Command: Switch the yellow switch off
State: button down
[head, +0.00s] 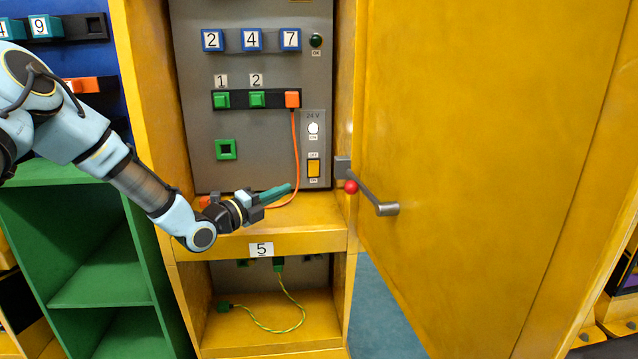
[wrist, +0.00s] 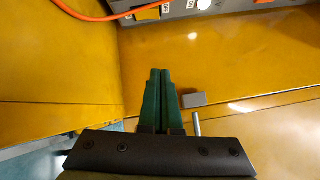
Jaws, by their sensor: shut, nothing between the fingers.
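The yellow switch (head: 313,168) sits low on a grey 24 V plate at the right side of the cabinet's panel, with small labels above and below it. A round white lamp (head: 313,128) is above it. In the wrist view the fingertips (wrist: 160,72) point toward the side wall.
An orange cable (head: 297,150) hangs from an orange plug (head: 292,99) just left of the switch. The open yellow door (head: 480,150) stands to the right, with a grey handle (head: 375,200) and red ball (head: 351,187). The shelf (head: 270,240) lies below my gripper.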

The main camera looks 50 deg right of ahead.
jog(key=d+n, duration=0.1)
jog(key=w+d+f+n+t, duration=0.1)
jog(key=shift+w+d+f+n+t+h+b, duration=0.2)
jog(key=shift+w+d+n+t+h+b, duration=0.1)
jog(key=shift+n, duration=0.1)
jog(key=shift+r, duration=0.1)
send_near(317, 165)
jog(key=s+d, duration=0.3)
jog(key=shift+d, duration=0.2)
jog(key=shift+w+d+r, duration=0.15)
jog(key=shift+w+d, duration=0.2)
jog(key=shift+w, duration=0.2)
jog(key=shift+w+d+r, duration=0.1)
jog(key=shift+w+d, duration=0.25)
jog(key=shift+w, duration=0.2)
jog(key=shift+w+d+r, duration=0.1)
jog(key=shift+w+d, duration=0.4)
jog(key=shift+w, duration=0.05)
